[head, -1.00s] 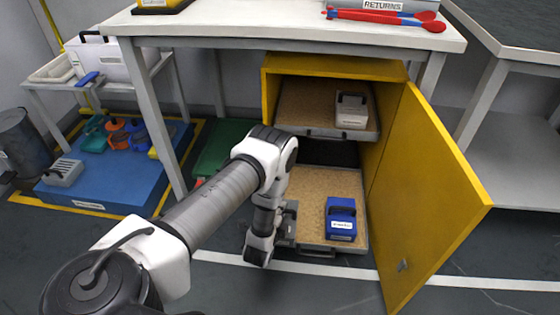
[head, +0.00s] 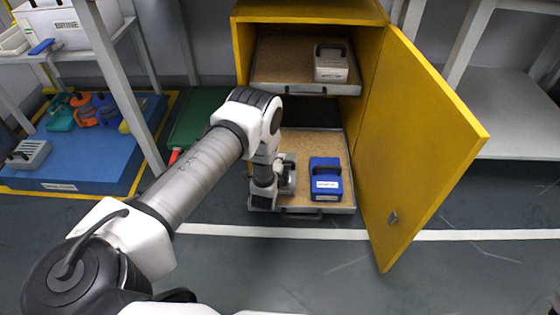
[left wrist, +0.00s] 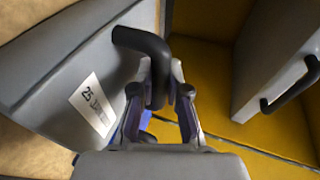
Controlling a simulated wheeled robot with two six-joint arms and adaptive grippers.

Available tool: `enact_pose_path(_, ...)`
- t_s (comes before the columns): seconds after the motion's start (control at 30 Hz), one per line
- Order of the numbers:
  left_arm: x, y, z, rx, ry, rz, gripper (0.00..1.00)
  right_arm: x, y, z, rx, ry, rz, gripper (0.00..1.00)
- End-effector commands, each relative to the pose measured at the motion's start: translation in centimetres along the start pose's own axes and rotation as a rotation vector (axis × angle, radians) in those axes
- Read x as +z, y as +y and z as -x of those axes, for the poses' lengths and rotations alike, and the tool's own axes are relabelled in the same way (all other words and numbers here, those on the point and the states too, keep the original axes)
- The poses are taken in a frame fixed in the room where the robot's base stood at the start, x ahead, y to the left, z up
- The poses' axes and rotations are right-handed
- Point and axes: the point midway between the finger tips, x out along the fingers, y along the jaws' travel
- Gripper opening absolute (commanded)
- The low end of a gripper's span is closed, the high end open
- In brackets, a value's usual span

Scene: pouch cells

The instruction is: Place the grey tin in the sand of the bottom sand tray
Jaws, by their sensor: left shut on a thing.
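My left gripper (left wrist: 160,92) is shut on the black handle of a grey tin (left wrist: 52,82) with a white label in the left wrist view. In the head view the grey tin (head: 288,172) shows partly behind my wrist, at the left side of the bottom sand tray (head: 318,210). I cannot tell whether it touches the sand. A blue tin (head: 326,184) with a white label stands on that tray, right of the grey tin. My left gripper's fingers are mostly hidden in the head view. My right gripper is not in view.
The yellow cabinet's door (head: 420,140) stands open on the right. An upper sand tray (head: 285,87) holds a pale grey tin (head: 331,66). A table leg (head: 118,90) stands left of my arm.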

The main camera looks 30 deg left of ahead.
Motion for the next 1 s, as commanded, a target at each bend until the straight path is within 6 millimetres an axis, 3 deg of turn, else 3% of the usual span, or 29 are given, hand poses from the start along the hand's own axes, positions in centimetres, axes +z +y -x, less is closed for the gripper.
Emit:
enact_pose_path(0.3,-0.1,0.0,-0.1,-0.004,0.001,0.0,0.0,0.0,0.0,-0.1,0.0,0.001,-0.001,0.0)
enact_pose_path(0.33,0.0,0.1,0.0,0.001,0.001,-0.001,0.25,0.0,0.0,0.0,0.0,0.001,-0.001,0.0)
enact_pose_path(0.37,0.0,0.1,0.0,0.001,0.001,-0.001,0.35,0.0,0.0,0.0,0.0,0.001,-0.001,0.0)
enact_pose_path(0.4,0.0,0.1,0.0,0.001,0.001,-0.001,0.39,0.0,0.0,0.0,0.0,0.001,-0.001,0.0)
enact_pose_path(0.77,0.0,-0.2,0.6,0.004,0.001,-0.001,0.39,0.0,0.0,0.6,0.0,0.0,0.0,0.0)
enact_pose_path(1.0,-0.1,-0.6,6.0,0.007,0.0,-0.002,0.39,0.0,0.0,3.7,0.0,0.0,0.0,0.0)
